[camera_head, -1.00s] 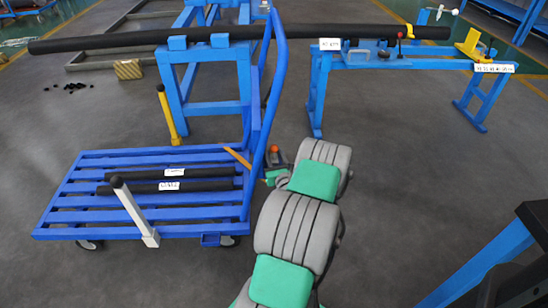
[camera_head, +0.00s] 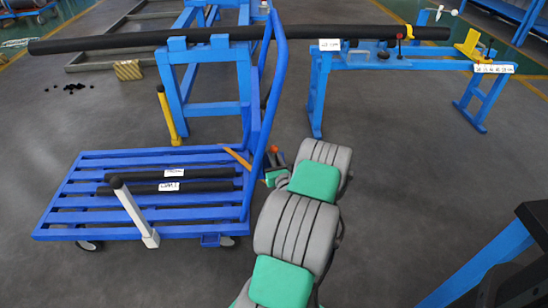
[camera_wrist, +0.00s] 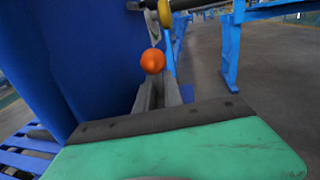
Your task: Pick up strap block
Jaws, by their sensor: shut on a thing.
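My gripper (camera_wrist: 162,92) is beside the blue upright panel of the cart's handle end, its grey fingers pointing away from the wrist camera. An orange round piece (camera_wrist: 152,61) shows at the fingertips, and my gripper is shut on it. The same orange piece is small in the head view (camera_head: 273,149), next to the blue handle. The part between the fingers is mostly hidden, so I cannot tell its full shape or confirm that it is the strap block.
A blue slatted cart (camera_head: 75,205) carries dark labelled bars (camera_head: 205,173) and a white post (camera_head: 136,212). A long black pipe (camera_head: 120,40) rests on blue stands behind. A yellow-tan block (camera_head: 128,69) lies on the floor.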

